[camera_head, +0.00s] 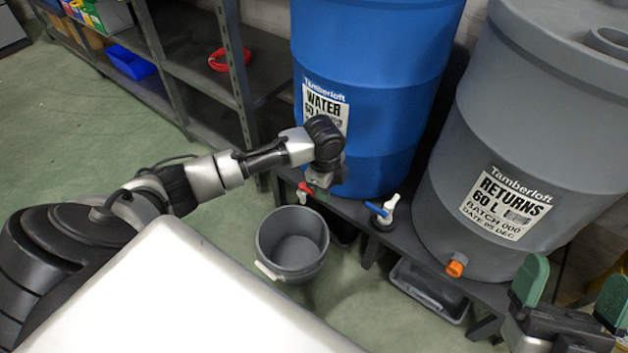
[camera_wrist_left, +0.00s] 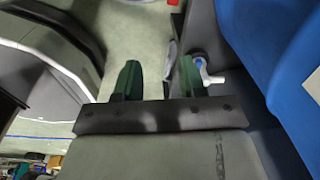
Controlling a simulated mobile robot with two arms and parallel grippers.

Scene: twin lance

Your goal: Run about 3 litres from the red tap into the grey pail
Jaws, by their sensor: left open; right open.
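The red tap (camera_head: 304,188) is low on the front of the blue water drum (camera_head: 375,90), partly hidden by my left gripper. The grey pail (camera_head: 293,273) stands upright on the floor below and in front of this tap; it looks empty, with a pale handle on its near-left rim. My left gripper (camera_head: 322,186) is beside the red tap, just right of it; its green fingers stand apart in the left wrist view (camera_wrist_left: 159,80). I cannot tell whether it touches the tap. My right gripper (camera_head: 571,292) is open and empty at the lower right.
A grey returns drum (camera_head: 520,140) has an orange outlet (camera_head: 456,265). A grey tray (camera_head: 430,290) lies under the bench. Shelving (camera_head: 195,70) stands behind left. Green floor around the pail is clear.

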